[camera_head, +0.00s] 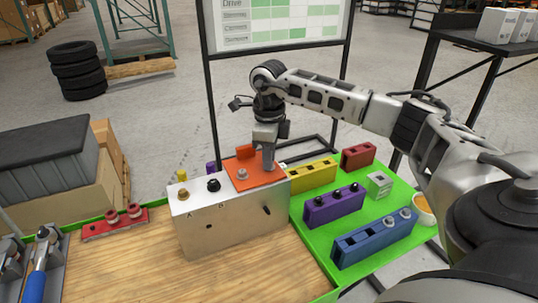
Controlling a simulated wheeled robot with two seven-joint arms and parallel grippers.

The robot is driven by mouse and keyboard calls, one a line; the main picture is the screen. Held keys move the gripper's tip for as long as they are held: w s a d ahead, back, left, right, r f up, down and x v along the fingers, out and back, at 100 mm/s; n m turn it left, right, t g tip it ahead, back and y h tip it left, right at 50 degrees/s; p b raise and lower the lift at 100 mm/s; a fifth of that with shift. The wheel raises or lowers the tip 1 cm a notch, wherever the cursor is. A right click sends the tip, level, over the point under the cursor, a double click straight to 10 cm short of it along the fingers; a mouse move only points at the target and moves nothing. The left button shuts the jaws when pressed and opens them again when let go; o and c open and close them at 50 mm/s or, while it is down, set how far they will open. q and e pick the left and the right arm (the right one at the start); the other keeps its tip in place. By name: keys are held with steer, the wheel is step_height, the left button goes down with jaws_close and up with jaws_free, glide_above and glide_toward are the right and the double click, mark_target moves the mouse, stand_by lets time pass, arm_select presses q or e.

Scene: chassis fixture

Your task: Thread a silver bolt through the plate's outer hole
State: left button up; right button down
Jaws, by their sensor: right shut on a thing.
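The orange plate (257,180) lies on top of the grey metal block (232,222), at its right end, with an upright orange part at its back. A silver bolt (242,174) stands in the plate's left part. My right gripper (268,165) points down at the plate's right part and is shut on a silver bolt, which the fingers mostly hide. I cannot tell whether the bolt's tip is in the outer hole. More silver bolts (405,213) stand in the blue holder (375,241) at the right. My left gripper is not in view.
A black bolt (214,185) and a brass bolt (183,194) stand on the block's left part. Purple (333,207), yellow (311,177) and red (358,156) holders stand on the green mat (315,242). A red holder (115,224) lies at the left. The wooden table front (230,278) is clear.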

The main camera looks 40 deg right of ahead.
steer(key=shift+s+a+f, duration=0.15)
steer(key=shift+f, duration=0.15)
steer(key=c, duration=1.3)
jaws_free()
steer(key=shift+o, duration=0.2)
steer(key=shift+r, duration=1.4)
